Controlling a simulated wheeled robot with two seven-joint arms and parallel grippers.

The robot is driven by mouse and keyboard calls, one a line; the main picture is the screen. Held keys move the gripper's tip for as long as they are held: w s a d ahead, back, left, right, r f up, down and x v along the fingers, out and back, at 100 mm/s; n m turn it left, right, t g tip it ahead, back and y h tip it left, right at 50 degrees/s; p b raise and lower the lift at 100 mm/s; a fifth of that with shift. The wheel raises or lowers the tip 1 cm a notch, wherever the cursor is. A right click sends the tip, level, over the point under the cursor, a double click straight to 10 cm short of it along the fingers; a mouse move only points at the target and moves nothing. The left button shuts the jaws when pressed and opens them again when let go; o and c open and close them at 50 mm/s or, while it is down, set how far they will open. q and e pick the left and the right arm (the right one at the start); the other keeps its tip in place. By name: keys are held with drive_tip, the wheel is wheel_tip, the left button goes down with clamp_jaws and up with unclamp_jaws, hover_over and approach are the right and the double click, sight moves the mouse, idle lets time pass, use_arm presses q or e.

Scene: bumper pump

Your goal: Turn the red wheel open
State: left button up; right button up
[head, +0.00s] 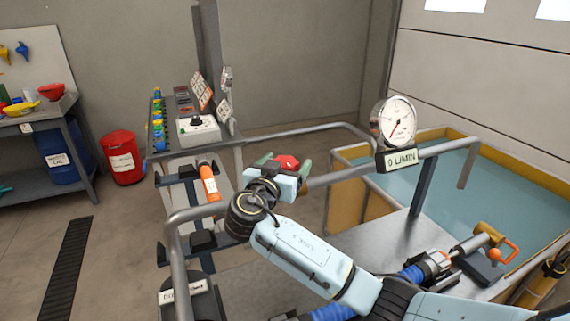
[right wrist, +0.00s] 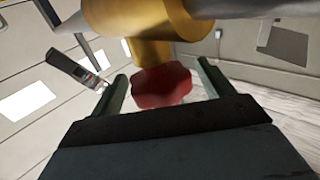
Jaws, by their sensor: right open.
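The red wheel (head: 287,161) sits at the pipe in the middle of the head view, partly hidden by my right gripper (head: 284,166). In the right wrist view the red wheel (right wrist: 162,87) lies between the two green fingers, below a brass valve body (right wrist: 150,20). The fingers stand apart on either side of it, with gaps showing, so the gripper is open around the wheel and not clamped on it. A round gauge (head: 398,122) stands to the right, above a display (head: 398,159) reading 0 L/MIN. My left gripper is not in view.
A metal rail (head: 188,212) bends around the left of the work area. An orange-handled tool (head: 208,181) hangs beside it. A water-filled tank (head: 480,190) is at the right. A red bin (head: 122,158) stands on the floor.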

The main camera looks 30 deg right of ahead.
drive_tip(key=c, duration=1)
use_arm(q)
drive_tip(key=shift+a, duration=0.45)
